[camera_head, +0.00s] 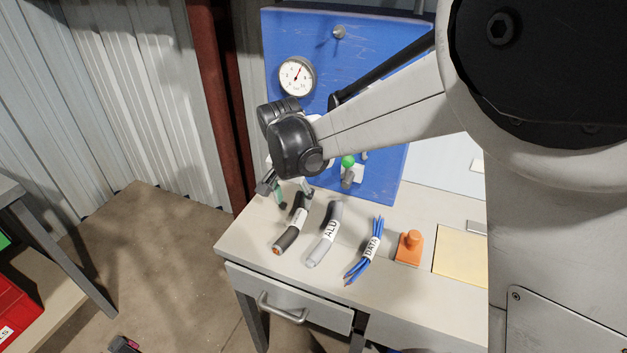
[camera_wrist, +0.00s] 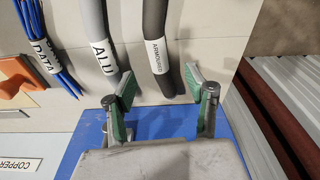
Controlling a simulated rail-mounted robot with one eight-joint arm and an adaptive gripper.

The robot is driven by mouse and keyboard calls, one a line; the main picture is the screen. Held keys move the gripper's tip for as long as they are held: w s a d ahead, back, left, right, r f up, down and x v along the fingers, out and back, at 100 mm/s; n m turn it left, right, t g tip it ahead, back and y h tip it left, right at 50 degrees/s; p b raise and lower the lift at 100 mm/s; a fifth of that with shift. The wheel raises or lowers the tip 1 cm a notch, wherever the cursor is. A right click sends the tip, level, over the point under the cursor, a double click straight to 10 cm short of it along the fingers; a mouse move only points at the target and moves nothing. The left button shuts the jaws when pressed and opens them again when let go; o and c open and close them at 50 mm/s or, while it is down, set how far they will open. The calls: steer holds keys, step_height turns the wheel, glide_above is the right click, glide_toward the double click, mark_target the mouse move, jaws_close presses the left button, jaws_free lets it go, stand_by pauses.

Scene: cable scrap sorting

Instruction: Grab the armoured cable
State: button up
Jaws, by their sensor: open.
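The armoured cable (camera_head: 287,238) is a short dark grey piece with a copper-coloured end, lying on the left part of the workbench. In the wrist view the armoured cable (camera_wrist: 155,22) carries a white label reading ARMOURED. My gripper (camera_head: 289,196) is above the bench near the cable's far end. In the wrist view my gripper (camera_wrist: 160,85) is open, and its green-padded fingers lie on either side of the line of the cable's end. Nothing is held. I cannot tell the exact height of the fingers over the bench.
Right of it lie a grey ALU cable (camera_head: 324,236) and a blue DATA bundle (camera_head: 368,250). An orange object (camera_head: 409,247) and a yellowish sheet (camera_head: 461,250) are further right. A blue panel (camera_head: 385,175) with a gauge (camera_head: 297,77) stands behind. The workbench (camera_head: 250,243) has a drawer in front.

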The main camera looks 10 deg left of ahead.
mark_target(298, 217)
steer(key=f, duration=0.3)
steer(key=w+f, duration=0.1)
steer(key=f, duration=0.4)
steer(key=shift+w+d+f+b, duration=0.25)
steer(key=shift+f+b, duration=0.15)
steer(key=shift+c, duration=0.4)
jaws_close()
steer(key=shift+r, duration=0.1)
